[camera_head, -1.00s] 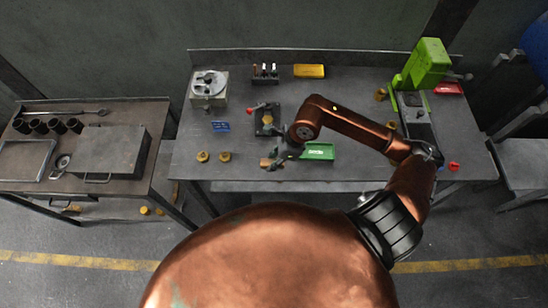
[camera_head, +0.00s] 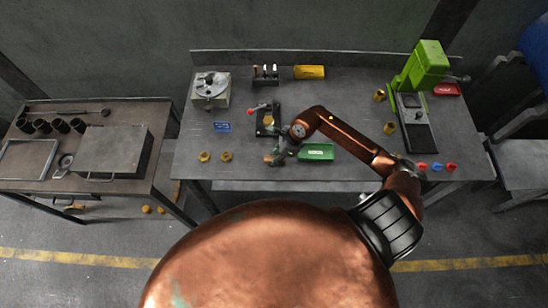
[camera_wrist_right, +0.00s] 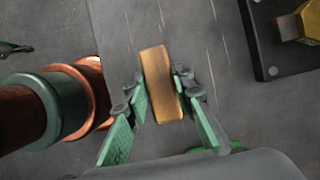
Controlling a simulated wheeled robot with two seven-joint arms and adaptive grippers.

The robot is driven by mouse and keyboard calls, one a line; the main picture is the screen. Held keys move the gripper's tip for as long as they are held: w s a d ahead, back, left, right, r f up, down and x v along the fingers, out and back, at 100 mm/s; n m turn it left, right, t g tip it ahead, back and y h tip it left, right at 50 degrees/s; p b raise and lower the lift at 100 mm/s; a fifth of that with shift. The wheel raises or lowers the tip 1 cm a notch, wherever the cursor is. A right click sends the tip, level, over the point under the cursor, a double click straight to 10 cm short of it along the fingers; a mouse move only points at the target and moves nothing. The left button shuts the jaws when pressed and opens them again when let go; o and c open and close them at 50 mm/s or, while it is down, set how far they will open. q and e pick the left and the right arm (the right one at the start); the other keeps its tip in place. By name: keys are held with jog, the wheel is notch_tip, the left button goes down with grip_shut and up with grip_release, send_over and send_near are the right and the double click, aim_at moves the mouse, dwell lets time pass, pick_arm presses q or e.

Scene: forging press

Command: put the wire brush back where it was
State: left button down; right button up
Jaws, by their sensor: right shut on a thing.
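The wire brush shows in the right wrist view as a plain wooden block (camera_wrist_right: 161,84). My right gripper (camera_wrist_right: 160,92) is shut on it, with a finger on each long side. Its bristles are hidden from this view. In the head view my right gripper (camera_head: 276,156) is over the front middle of the workbench, left of a green box (camera_head: 316,152) and just in front of a dark clamp fixture (camera_head: 262,130). The brush is small and hard to make out there. I cannot tell how high it is held. My left gripper is in neither view.
Brass nuts (camera_head: 204,157) and a blue card (camera_head: 222,127) lie on the left of the bench. A yellow box (camera_head: 309,72) and a small tool rack (camera_head: 265,74) stand at the back. A green press (camera_head: 425,68) stands right, with red and blue caps (camera_head: 437,168) in front.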

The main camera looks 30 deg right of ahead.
jog(key=shift+f, duration=0.15)
jog(key=o, duration=1)
jog(key=shift+r, duration=0.2)
jog(key=b+v, duration=0.1)
jog(key=v, duration=1.1)
jog(key=shift+a+b, duration=0.1)
jog(key=shift+b, duration=0.3)
